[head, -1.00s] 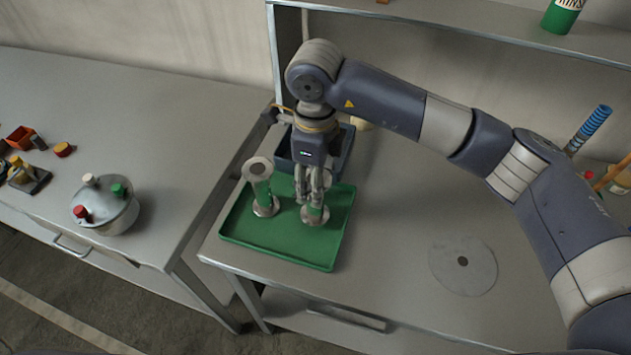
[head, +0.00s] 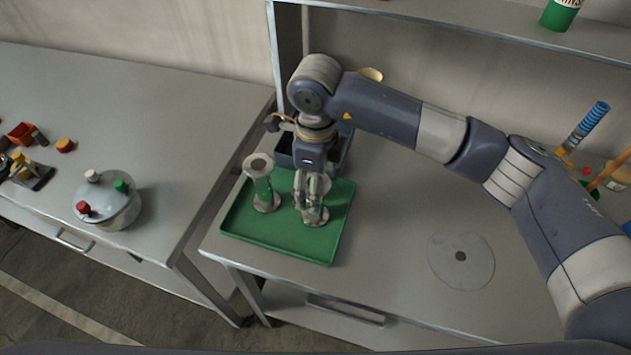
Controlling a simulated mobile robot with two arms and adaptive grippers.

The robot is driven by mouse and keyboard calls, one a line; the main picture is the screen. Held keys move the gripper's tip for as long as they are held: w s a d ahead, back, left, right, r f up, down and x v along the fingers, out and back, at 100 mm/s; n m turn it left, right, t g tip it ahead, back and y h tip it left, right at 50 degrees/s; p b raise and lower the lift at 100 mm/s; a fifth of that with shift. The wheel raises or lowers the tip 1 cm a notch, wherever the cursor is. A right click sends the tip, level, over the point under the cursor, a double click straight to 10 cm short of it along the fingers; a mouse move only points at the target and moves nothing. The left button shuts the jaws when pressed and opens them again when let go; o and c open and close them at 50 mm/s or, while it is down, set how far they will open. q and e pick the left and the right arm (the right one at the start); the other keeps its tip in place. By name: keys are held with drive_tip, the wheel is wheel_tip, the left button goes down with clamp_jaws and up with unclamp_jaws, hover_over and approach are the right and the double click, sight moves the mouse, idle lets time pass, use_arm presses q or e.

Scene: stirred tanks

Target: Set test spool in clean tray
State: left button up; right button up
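The green tray (head: 285,246) lies on the right-hand bench near its left end. My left gripper is not in view.
A dark bin (head: 285,150) stands right behind the tray. A round grey disc (head: 461,261) lies on the clear bench to the right. A lidded metal pot (head: 107,206) stands on the left bench, across a gap. A shelf (head: 450,28) runs above the back.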

wheel_tip(320, 180, up, 12)
drive_tip(key=b, duration=0.4)
drive_tip(key=shift+r, duration=0.15)
